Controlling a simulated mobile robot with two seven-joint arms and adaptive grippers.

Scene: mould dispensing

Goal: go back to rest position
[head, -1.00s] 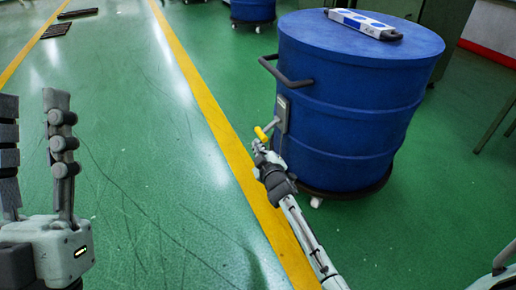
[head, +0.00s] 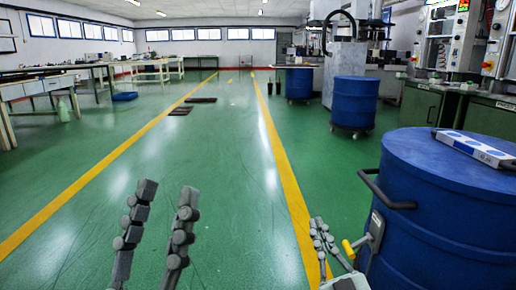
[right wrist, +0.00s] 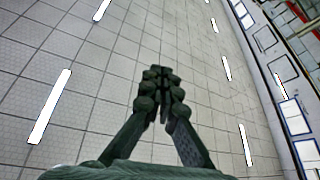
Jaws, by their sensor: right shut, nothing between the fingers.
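My left gripper (head: 164,192) is at the lower left of the head view, fingers pointing up and apart, with nothing between them. My right gripper (head: 318,226) is at the lower middle, pointing up, just left of the yellow valve handle (head: 348,249) on the near blue drum (head: 440,240). Whether it touches the handle I cannot tell. In the right wrist view my right gripper (right wrist: 161,72) has its fingertips together, with nothing held, against the tiled ceiling.
A white and blue flat device (head: 476,149) lies on the near drum. A second blue drum (head: 353,103) on casters stands further back. Green cabinets (head: 430,108) line the right, work tables (head: 40,85) the left. Dark flat pieces (head: 190,105) lie on the floor. The green floor between yellow lines is mostly clear.

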